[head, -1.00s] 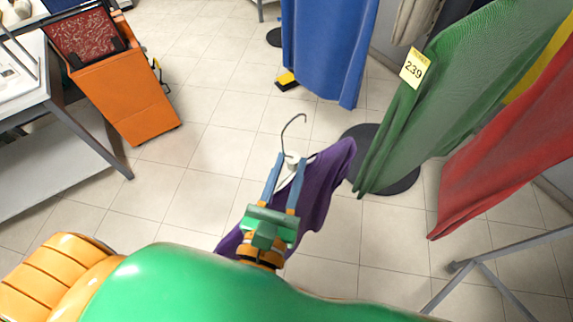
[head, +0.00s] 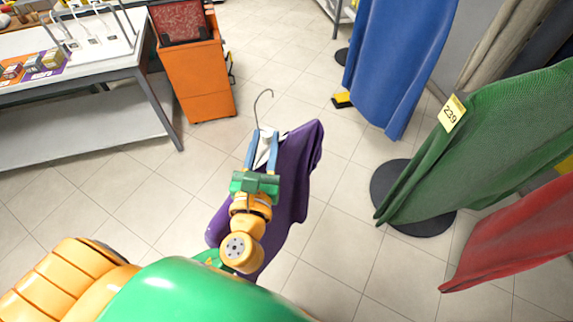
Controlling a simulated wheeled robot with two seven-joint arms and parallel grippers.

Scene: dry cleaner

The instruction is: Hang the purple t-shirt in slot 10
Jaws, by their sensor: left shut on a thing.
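The purple t-shirt (head: 295,190) hangs from a hanger with a thin metal hook (head: 258,103) that points up. My left gripper (head: 264,143) is shut on the hanger near its neck, just below the hook. The shirt hangs behind and to the right of the gripper, partly hidden by my wrist and arm. The shirt is held clear of the other garments, over open floor. No slot number 10 can be read in view. My right gripper is not in view.
A green garment (head: 490,140) with a yellow tag reading 239 (head: 451,113), a blue garment (head: 400,60) and a red garment (head: 520,235) hang at right. A dark round base (head: 385,185) stands on the floor. An orange cart (head: 197,80) and a table (head: 100,72) are at left. Middle floor is clear.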

